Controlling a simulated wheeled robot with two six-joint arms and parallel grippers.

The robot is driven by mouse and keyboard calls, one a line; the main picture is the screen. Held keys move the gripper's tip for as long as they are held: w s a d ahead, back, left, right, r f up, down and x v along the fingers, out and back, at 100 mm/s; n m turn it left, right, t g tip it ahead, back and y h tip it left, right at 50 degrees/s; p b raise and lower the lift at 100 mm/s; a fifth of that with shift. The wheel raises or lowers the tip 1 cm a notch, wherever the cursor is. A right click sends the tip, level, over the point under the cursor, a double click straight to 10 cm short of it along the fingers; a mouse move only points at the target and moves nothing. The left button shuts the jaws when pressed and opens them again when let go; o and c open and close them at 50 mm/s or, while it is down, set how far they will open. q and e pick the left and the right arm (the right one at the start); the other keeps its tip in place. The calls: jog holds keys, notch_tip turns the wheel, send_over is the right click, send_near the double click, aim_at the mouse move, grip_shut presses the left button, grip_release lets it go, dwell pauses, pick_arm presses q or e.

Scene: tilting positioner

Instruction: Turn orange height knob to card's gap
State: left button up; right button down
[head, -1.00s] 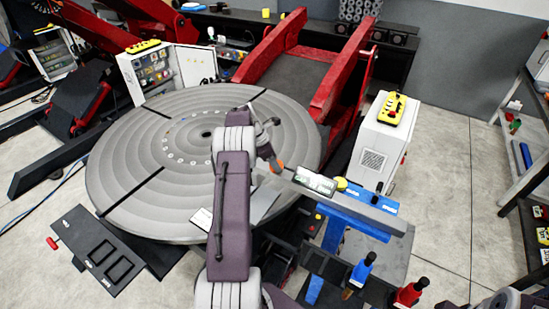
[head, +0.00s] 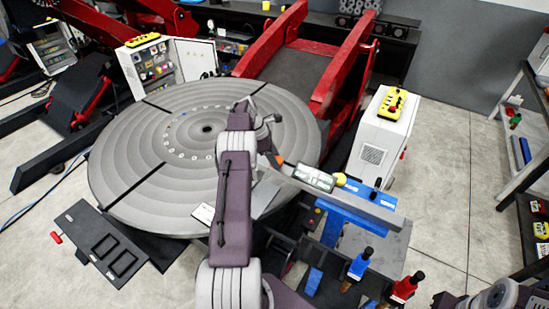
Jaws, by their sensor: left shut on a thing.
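The orange height knob (head: 280,160) sits at the left end of a grey beam (head: 345,200) over the turntable's right edge. Only a small patch of orange shows. My left gripper (head: 275,158) is at the knob and shut on it; its fingertips are small and partly hidden by my arm. A white card (head: 204,213) lies near the turntable's front edge, left of my left arm; its print is too small to read. The gap below the beam's left end is hard to make out. My right gripper is out of view; part of my right arm shows at lower right.
The large grey round turntable (head: 120,165) fills the middle left. A clear-fronted gauge (head: 314,177) and a yellow knob (head: 340,179) sit on the beam. Blue (head: 359,265) and red (head: 404,289) bottle-like items stand at front right. A white cabinet (head: 380,140) stands behind.

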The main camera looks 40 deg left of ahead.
pick_arm(q)
jog(key=o, duration=1.4)
jog(key=shift+c, duration=0.2)
jog(key=b+v, duration=0.2)
jog(key=v, duration=0.2)
jog(key=shift+a+r+b, duration=0.15)
jog(key=shift+b, duration=0.15)
jog(key=p+v, duration=0.1)
jog(key=v, duration=0.3)
jog(key=shift+s+r+p, duration=0.15)
jog(key=shift+r+p, duration=0.25)
